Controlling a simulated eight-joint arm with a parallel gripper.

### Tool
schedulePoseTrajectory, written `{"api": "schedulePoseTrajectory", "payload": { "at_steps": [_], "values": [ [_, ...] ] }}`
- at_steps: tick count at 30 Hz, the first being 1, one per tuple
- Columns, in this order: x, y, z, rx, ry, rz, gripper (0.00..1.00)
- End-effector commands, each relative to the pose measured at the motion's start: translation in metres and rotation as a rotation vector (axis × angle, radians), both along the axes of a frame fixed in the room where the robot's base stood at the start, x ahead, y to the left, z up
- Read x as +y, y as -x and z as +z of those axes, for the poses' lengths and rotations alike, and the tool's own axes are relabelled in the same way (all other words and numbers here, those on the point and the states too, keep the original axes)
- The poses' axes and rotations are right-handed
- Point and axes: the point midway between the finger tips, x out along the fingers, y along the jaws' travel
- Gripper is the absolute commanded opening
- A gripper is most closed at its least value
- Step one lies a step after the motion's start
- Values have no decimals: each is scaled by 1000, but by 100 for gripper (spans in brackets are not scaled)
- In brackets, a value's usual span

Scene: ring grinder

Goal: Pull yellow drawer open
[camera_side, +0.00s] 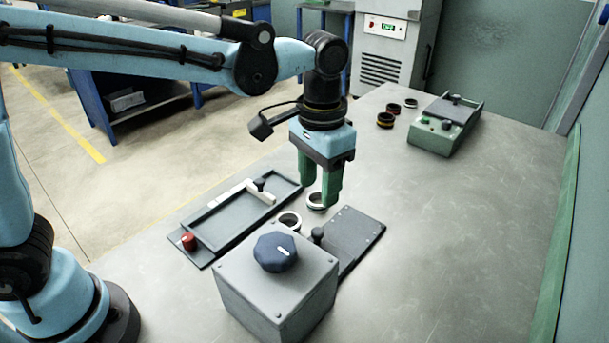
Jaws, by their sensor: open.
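I cannot make out a yellow drawer on the table. My gripper (320,187) has green fingers pointing down, apart. It is just above a pale metal ring (316,201), and I cannot tell whether the fingers touch it. A second metal ring (289,220) lies to the lower left, partly behind a grey box (275,293) with a dark blue knob (276,252). A dark flat plate (358,231) with a black knob (317,235) lies right of the rings.
A shallow dark tray (225,236) with a white bar (246,193) and a red knob (188,241) is at left. A green box (445,125) and several small rings (385,120) stand at the back right. The table's right front is clear.

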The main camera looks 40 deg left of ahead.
Motion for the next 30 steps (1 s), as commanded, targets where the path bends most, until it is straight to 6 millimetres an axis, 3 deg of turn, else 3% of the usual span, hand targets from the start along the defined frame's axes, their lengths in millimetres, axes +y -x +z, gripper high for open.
{"api": "schedulePoseTrajectory", "payload": {
  "at_steps": [15,21,30],
  "values": [
    [0,0,-80,-2,1,1,50],
    [0,0,-96,-2,1,1,50],
    [1,0,-100,-2,1,1,50]
  ]
}}
